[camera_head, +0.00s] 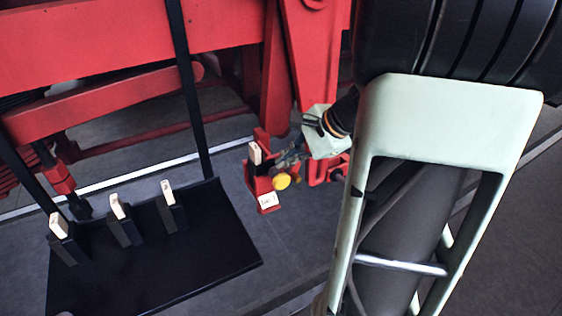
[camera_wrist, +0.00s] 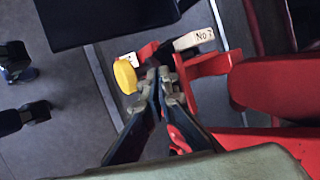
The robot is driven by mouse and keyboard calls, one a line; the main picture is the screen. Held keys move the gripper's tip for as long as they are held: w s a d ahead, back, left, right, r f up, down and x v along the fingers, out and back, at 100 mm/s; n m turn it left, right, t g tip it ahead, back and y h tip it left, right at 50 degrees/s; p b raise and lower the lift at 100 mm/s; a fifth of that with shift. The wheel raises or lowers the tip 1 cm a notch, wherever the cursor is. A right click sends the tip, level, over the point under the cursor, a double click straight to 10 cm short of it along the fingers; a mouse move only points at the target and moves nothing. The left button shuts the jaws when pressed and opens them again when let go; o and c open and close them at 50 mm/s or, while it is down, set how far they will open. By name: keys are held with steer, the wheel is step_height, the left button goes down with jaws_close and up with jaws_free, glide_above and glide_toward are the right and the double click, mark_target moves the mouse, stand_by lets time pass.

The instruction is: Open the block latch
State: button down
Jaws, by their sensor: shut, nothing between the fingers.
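A red holder (camera_head: 250,181) hangs below the red frame and carries a white label (camera_head: 268,200). A block with a pale end (camera_head: 254,152) stands in it; in the wrist view that end (camera_wrist: 195,40) bears dark lettering. A round yellow knob (camera_head: 281,181), apparently the latch's, is at the holder's right side; it also shows in the wrist view (camera_wrist: 125,76). My gripper (camera_head: 288,157) is shut and empty, beside the holder and close to the knob. In the wrist view its fingertips (camera_wrist: 163,80) lie just right of the knob; I cannot tell whether they touch it.
A black tray (camera_head: 215,265) at lower left holds several dark blocks with pale ends (camera_head: 118,206). A black upright bar (camera_head: 188,85) rises from it. Red beams (camera_head: 110,45) and a red post (camera_head: 310,60) crowd above the holder. Grey floor lies below.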

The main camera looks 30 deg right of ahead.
steer(key=shift+r, duration=0.2)
steer(key=shift+a+r+p, duration=0.25)
steer(key=shift+r+p, duration=0.75)
steer(key=shift+r, duration=0.2)
steer(key=shift+a+r+p, duration=0.25)
steer(key=shift+r+p, duration=0.7)
steer(key=shift+r, duration=0.2)
